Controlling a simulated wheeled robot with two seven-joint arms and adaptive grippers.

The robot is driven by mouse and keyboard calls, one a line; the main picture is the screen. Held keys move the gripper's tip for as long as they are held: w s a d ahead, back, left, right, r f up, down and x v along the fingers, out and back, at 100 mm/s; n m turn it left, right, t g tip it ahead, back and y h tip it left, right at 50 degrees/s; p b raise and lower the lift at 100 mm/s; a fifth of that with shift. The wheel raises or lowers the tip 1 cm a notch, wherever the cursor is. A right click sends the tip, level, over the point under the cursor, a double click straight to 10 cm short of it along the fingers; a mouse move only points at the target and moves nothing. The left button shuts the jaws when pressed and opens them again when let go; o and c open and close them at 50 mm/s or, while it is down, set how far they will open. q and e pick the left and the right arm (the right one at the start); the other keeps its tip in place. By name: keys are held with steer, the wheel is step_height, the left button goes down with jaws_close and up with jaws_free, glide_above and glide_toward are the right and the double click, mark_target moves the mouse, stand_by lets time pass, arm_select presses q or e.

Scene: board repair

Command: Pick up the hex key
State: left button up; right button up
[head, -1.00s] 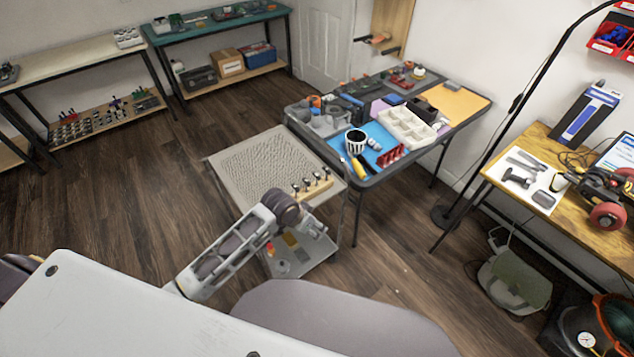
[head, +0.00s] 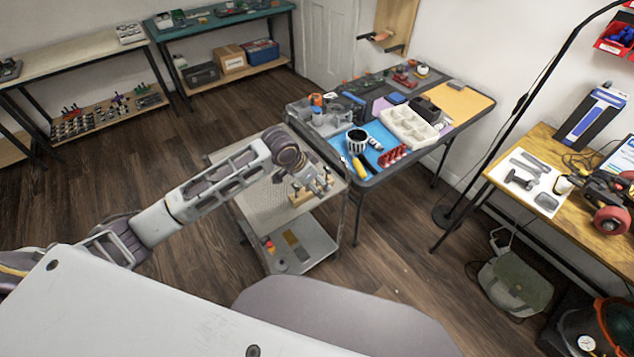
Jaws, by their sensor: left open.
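I cannot pick out the hex key for certain at this size. A small wooden block (head: 300,199) sits near the front right corner of the grey cart's top (head: 262,203). Short upright tools with dark tops stand in the block, now partly hidden by my left gripper (head: 316,184). My left gripper points down and right, at or just above the block. It is open, and I cannot tell whether it touches a tool. My right gripper is out of view.
A dark table (head: 368,182) stands close beyond the cart, with a blue mat, a black-and-white cup (head: 356,140), a white divided tray (head: 408,128) and red parts. The cart's lower shelf (head: 300,252) holds small items. Bare floor lies left of the cart.

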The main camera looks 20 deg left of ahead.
arm_select(q)
steer(key=w+a+r, duration=0.3)
steer(key=a+r, duration=0.2)
steer(key=r, duration=0.2)
steer(key=shift+w+g+y, duration=0.2)
steer(key=shift+g+y, duration=0.1)
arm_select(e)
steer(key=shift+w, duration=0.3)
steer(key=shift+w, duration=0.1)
arm_select(q)
steer(key=shift+x, duration=4.25)
steer(key=shift+w, duration=0.1)
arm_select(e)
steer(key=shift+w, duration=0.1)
